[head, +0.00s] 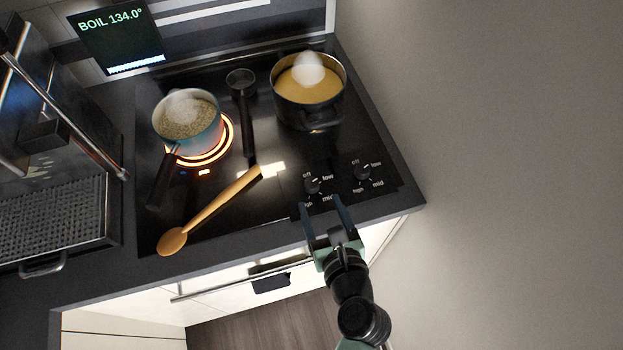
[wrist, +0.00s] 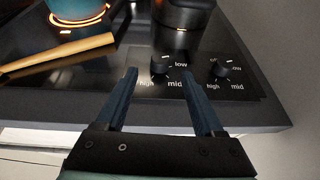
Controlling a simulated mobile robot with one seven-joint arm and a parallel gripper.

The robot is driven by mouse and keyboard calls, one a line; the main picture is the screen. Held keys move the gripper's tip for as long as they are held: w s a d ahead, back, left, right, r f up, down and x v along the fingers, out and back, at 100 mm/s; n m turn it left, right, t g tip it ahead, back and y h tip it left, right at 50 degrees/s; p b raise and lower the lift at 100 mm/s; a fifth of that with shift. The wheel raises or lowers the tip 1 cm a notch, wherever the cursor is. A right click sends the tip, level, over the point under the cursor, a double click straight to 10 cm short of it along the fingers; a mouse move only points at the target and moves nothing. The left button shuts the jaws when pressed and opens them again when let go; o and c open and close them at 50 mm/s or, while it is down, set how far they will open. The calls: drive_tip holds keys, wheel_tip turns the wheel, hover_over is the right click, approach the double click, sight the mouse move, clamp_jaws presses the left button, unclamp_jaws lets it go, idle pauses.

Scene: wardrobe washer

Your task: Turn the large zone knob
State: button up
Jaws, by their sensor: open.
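Two small black knobs stand on the dark cooktop near its front right corner, each with off, low, mid and high printed around it. The left knob (head: 313,186) also shows in the wrist view (wrist: 160,66). The right knob (head: 363,173) also shows in the wrist view (wrist: 220,69). No label seen tells which is the large zone knob. My gripper (head: 321,204) is open and empty at the counter's front edge. In the wrist view its fingertips (wrist: 159,75) lie on either side of the left knob, which appears just beyond them; contact cannot be made out.
A blue pot (head: 203,136) stands on a glowing zone (head: 231,143) at the left. A dark pot (head: 310,116) stands behind the knobs. A wooden spoon (head: 205,208) and a black ladle (head: 246,120) lie on the cooktop. A display (head: 112,35) reads BOIL 134.0°.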

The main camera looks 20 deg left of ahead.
sight(312, 185)
drive_tip(key=x, duration=0.8)
drive_tip(key=shift+w+a, duration=0.1)
drive_tip(key=shift+w, duration=0.15)
clamp_jaws()
